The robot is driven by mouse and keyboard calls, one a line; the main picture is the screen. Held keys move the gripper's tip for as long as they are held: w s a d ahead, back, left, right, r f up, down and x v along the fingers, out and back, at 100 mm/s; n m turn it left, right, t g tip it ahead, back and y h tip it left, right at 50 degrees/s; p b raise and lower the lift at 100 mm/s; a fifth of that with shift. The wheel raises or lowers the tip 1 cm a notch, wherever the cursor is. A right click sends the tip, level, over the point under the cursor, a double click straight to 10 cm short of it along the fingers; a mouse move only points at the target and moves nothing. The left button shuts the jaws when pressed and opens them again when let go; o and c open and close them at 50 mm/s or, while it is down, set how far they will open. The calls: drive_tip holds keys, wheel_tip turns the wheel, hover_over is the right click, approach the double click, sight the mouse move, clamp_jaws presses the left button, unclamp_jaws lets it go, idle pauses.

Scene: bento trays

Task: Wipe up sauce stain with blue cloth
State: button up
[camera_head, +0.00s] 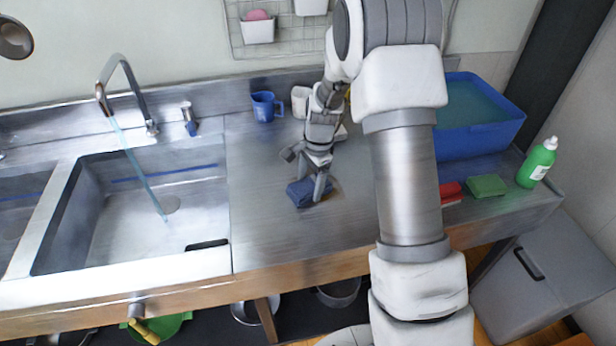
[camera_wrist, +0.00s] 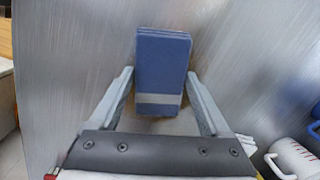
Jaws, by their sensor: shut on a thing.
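The folded blue cloth (camera_head: 298,193) lies on the steel counter to the right of the sink. It also shows in the wrist view (camera_wrist: 163,65), as a flat stack with a paler band across its near end. My gripper (camera_head: 322,188) points down at the counter and is shut on the cloth, with one finger on each side of it in the wrist view. A faint brownish patch (camera_wrist: 182,124) shows on the counter at the near end of the cloth, between the fingers. It may be the sauce stain, and the cloth hides part of it.
The sink (camera_head: 130,220) with running tap is left. A blue mug (camera_head: 264,107) and white cup (camera_head: 299,100) stand behind my gripper. A blue water tub (camera_head: 480,140), green sponge (camera_head: 487,185), red brush (camera_head: 451,190) and green bottle (camera_head: 537,163) are right. Counter in front is clear.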

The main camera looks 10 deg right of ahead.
sight(327, 185)
drive_tip(key=shift+s, duration=2.15)
drive_tip(key=shift+w+d+f, duration=0.1)
drive_tip(key=shift+d, duration=0.95)
drive_tip(key=shift+w+r+p, duration=0.2)
drive_tip(key=shift+w+p, duration=0.25)
drive_tip(key=shift+w, duration=2.7)
drive_tip(key=shift+w+f, duration=0.1)
drive_tip(key=shift+w, duration=1.8)
drive_tip(key=shift+w+p, duration=0.45)
drive_tip(key=shift+w, duration=1.3)
drive_tip(key=shift+d+f, duration=0.1)
drive_tip(key=shift+d, duration=0.85)
drive_tip(key=shift+s+r+b, duration=0.2)
drive_tip(key=shift+s+b, duration=0.15)
drive_tip(key=shift+s, duration=3.05)
drive_tip(key=shift+s+f, duration=0.15)
drive_tip(key=shift+s, duration=1.7)
